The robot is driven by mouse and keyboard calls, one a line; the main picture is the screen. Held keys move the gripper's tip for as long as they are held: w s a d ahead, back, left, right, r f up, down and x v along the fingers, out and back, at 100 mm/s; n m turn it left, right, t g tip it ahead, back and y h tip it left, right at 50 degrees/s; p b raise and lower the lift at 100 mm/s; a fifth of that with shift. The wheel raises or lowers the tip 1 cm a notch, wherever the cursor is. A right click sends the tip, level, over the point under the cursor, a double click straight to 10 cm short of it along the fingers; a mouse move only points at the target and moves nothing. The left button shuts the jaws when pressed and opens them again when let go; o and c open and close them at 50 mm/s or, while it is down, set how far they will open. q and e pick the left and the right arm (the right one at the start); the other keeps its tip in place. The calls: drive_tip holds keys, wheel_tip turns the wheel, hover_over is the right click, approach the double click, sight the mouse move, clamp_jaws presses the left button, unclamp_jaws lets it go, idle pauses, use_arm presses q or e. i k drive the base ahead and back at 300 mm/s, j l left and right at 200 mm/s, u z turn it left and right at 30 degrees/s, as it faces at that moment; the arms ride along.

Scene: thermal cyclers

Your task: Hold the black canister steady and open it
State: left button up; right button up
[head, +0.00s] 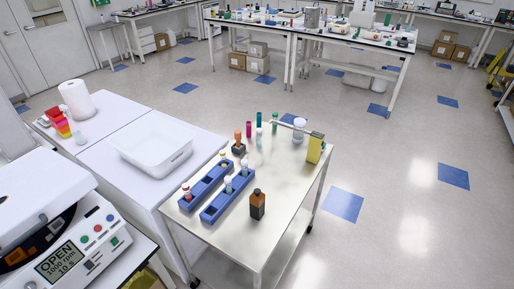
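I cannot make out a thing that is clearly a black canister. The closest match is a small brown bottle with a dark cap (257,205), upright near the front edge of the metal cart (285,198). Another small item with an orange top and dark base (239,144) stands farther back on the cart. Neither of my grippers shows in the head view, and nothing is seen touching the bottle.
Two blue racks (212,208) with a few tubes lie left on the cart. Colored tubes, a white jar (299,130) and a yellow container (315,148) stand behind. A white tub (150,145) and a machine reading OPEN (70,250) are left. Floor right is clear.

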sight(256, 213)
drive_tip(key=i+j, duration=0.1)
drive_tip(key=i, duration=0.8)
drive_tip(key=l+z, duration=0.05)
